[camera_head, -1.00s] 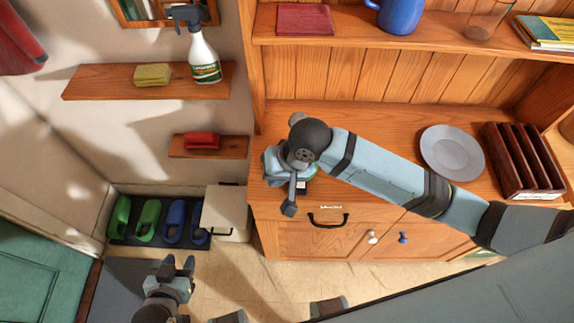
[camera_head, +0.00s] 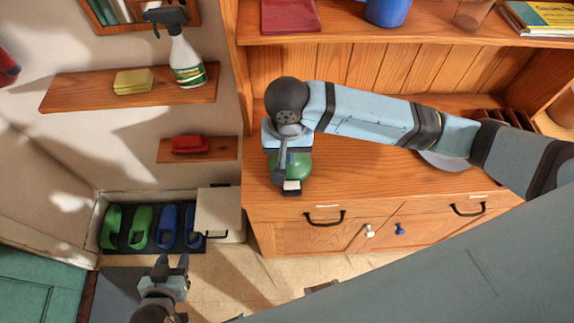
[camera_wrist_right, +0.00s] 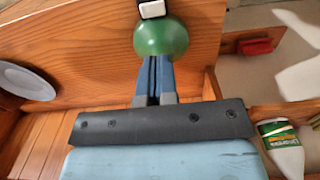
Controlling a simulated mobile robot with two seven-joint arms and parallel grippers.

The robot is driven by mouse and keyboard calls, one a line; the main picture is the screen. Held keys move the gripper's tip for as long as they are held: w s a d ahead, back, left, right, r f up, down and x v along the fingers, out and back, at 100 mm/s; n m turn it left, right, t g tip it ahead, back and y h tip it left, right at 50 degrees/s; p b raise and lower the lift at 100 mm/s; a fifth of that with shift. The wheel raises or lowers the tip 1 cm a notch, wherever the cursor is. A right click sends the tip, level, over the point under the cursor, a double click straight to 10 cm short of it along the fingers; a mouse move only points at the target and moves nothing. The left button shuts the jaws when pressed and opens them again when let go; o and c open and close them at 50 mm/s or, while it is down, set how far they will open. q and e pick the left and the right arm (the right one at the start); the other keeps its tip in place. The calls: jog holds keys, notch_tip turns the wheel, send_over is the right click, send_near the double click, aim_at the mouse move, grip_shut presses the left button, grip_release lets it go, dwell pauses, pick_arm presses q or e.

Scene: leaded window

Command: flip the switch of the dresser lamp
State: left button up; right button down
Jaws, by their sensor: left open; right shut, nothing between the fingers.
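The dresser lamp shows as a rounded green body (camera_head: 294,167) on the left part of the dresser top. It also shows in the right wrist view (camera_wrist_right: 161,38). A black and white switch (camera_head: 291,187) sits at its front side; in the right wrist view the switch (camera_wrist_right: 152,9) is at the top edge, beyond the green body. My right gripper (camera_wrist_right: 154,60) is shut and empty, with its fingertips close to the green body; I cannot tell whether they touch. My arm hides part of the lamp in the head view. My left gripper (camera_head: 171,262) is open and empty, low on the left, far from the lamp.
The dresser (camera_head: 400,186) has a grey plate (camera_head: 443,161) and a brown rack (camera_head: 497,117), both partly behind my right arm. On the left, shelves hold a spray bottle (camera_head: 186,60), a yellow sponge (camera_head: 133,82) and a red object (camera_head: 190,145). Slippers (camera_head: 140,227) lie below.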

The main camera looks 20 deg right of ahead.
aim_at(288, 184)
notch_tip(288, 184, down, 13)
jog(key=shift+f+p, duration=0.15)
jog(key=shift+p, duration=0.3)
pick_arm(q)
jog(key=shift+a+r, duration=0.15)
jog(key=shift+r, duration=0.3)
pick_arm(e)
jog(key=shift+w, duration=0.1)
jog(key=shift+w+f, duration=0.1)
jog(key=shift+w, duration=0.05)
jog(key=shift+s, duration=0.4)
jog(key=shift+w, duration=0.15)
jog(key=shift+d+r+p, duration=0.2)
jog(key=shift+p, duration=0.15)
jog(key=shift+s+d+r+p, duration=0.25)
jog(key=shift+d+p, duration=0.15)
jog(key=shift+p, duration=0.25)
pick_arm(q)
jog(key=shift+s+r, duration=0.15)
jog(key=shift+r, duration=0.4)
jog(key=shift+s+r, duration=0.15)
jog(key=shift+r, duration=0.35)
pick_arm(e)
jog(key=shift+d, duration=0.1)
